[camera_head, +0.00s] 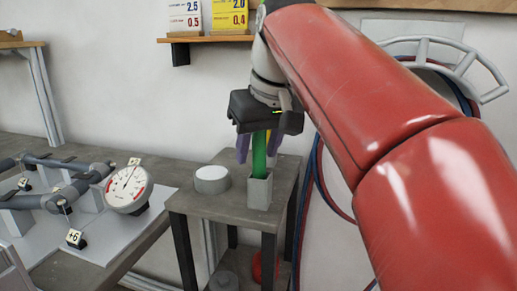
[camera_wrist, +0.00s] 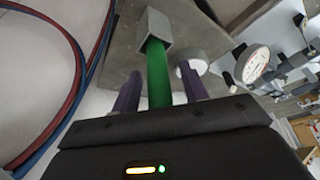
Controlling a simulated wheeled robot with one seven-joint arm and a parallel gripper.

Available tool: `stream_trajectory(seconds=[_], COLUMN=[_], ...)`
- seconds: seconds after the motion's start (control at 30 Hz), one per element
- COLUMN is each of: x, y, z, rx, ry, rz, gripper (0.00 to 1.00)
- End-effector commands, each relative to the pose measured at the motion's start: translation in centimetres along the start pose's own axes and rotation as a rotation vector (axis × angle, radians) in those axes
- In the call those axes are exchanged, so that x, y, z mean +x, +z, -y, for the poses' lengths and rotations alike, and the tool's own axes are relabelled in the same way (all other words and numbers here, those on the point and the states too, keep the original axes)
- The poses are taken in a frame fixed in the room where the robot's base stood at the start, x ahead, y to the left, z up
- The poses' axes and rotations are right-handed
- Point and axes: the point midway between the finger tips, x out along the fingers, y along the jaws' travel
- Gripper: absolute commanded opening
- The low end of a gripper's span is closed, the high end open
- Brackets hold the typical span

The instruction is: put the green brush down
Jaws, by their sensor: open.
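The green brush (camera_head: 259,155) stands upright with its lower end inside a grey square holder (camera_head: 259,190) on a small side table (camera_head: 225,208). My gripper (camera_head: 258,143) is above the holder, pointing down, with its purple fingers on either side of the brush's handle. In the wrist view, the green handle (camera_wrist: 157,75) runs between the two spread fingers (camera_wrist: 158,92) into the mouth of the holder (camera_wrist: 154,28). The fingers are open, with gaps beside the handle. The brush's lower end is hidden in the holder.
A round white-topped container (camera_head: 212,180) stands left of the holder. A bench with a dial gauge (camera_head: 129,187) and pipes is further left. Red and blue hoses (camera_head: 325,190) hang on the wall to the right. A shelf (camera_head: 207,39) with cards is above.

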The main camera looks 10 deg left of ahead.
Motion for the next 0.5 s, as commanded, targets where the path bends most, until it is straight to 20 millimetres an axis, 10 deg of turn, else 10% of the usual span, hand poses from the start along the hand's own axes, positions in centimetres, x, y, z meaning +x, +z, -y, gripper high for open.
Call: stream_trajectory(seconds=[0.5], x=[-6.7], y=[0.0], z=[0.3], rx=[0.003], ry=[0.001], rz=[-0.003], gripper=[0.44])
